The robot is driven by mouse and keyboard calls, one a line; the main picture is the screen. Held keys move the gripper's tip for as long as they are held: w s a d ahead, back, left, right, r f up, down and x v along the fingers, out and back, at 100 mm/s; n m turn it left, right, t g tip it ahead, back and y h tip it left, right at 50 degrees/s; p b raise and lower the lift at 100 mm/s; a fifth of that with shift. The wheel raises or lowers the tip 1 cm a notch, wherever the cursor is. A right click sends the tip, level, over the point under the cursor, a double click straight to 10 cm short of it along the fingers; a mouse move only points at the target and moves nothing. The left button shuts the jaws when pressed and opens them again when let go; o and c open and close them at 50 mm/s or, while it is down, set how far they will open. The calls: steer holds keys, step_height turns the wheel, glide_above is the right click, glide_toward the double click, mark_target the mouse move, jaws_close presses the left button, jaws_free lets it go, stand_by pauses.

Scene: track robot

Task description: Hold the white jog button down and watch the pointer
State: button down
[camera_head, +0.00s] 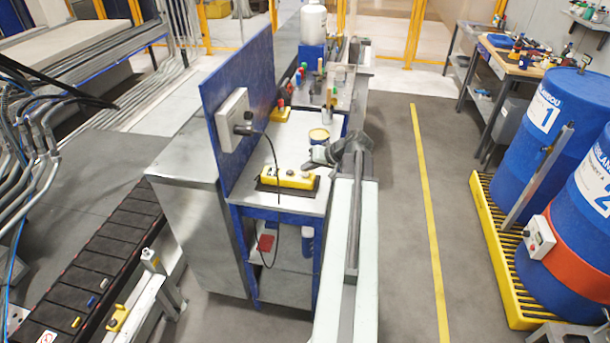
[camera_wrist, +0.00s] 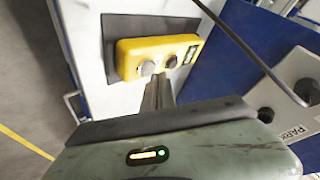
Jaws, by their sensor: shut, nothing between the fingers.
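A yellow button box (camera_head: 288,180) lies on the dark mat of the bench top in the head view. In the wrist view the yellow box (camera_wrist: 129,55) carries a pale round button (camera_wrist: 148,68), a darker round button (camera_wrist: 170,61) and a small dark label or display (camera_wrist: 190,55). My gripper (camera_wrist: 158,82) is shut and empty, its tips beside the pale button; I cannot tell whether they touch it. In the head view my gripper (camera_head: 309,166) is at the right end of the box. I cannot make out a pointer.
A pale box (camera_head: 233,118) with a black plug and cable is on the blue panel; the wrist view shows the word PARK on a pale box (camera_wrist: 295,95). A tin (camera_head: 319,136) and several coloured items stand farther back. Blue drums (camera_head: 545,115) stand at right.

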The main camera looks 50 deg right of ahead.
mark_target(307, 174)
steer(key=shift+f+b, duration=0.4)
steer(key=shift+f, duration=0.05)
stand_by(3.5)
steer(key=shift+r+p, duration=0.9)
step_height(307, 174, up, 5)
steer(key=p, duration=0.5)
steer(key=shift+r, duration=0.1)
